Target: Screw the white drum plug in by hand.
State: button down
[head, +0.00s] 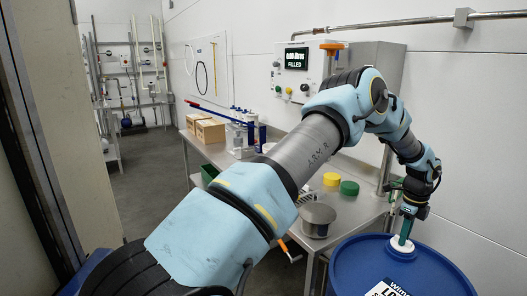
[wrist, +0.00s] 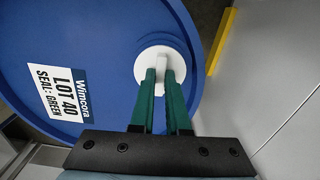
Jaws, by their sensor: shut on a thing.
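The white drum plug (wrist: 153,58) sits at the opening near the rim of the blue drum (wrist: 100,25). In the head view the plug (head: 402,246) shows as a white disc on the drum top (head: 350,262). My gripper (wrist: 160,76) has green fingers that point down at the plug from above. The fingers are shut on the plug's raised middle part, which they partly hide. How deep the plug sits in the opening cannot be told. A white label (wrist: 58,92) on the drum reads "Wimcora LOT 40 SEAL: GREEN".
A steel bench (head: 352,212) stands behind the drum with a yellow cap (head: 331,179), a green cap (head: 349,188) and a round metal pot (head: 318,220). A wall panel display (head: 297,58) reads "FILLED". The wall is close on the drum's right.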

jog(key=m, duration=0.3)
jog(key=shift+m+p, duration=0.3)
jog(key=shift+p, duration=0.05)
jog(key=shift+m, duration=0.3)
jog(key=shift+m+p, duration=0.3)
jog(key=shift+m, duration=1.1)
jog(key=shift+m, duration=0.7)
jog(key=shift+m+p, duration=0.35)
jog(key=shift+m, duration=0.65)
